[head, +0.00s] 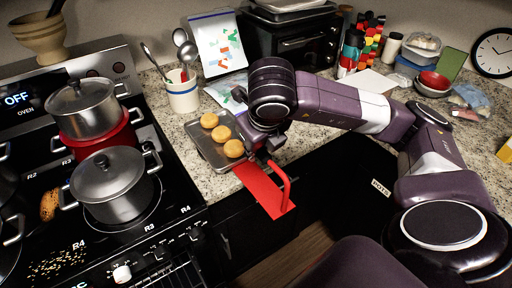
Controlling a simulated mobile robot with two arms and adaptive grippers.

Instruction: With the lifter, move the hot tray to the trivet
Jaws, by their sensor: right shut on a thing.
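The metal tray (204,152) lies on the granite counter beside the stove, with three round golden buns (221,133) on it. The red lifter (258,187) has a flat plate and an upright handle. It is at the counter's front edge, its far end close to the tray's near right corner. I cannot tell whether it touches the tray. My right gripper (268,160) is shut on the lifter near the top of its handle, partly hidden by its own wrist. I cannot make out a trivet. My left gripper is not in view.
Stacked pots (88,108) and a lidded pot (112,184) stand on the stove at left. A utensil crock (183,93) is behind the tray. A dark open drawer lies below my arm.

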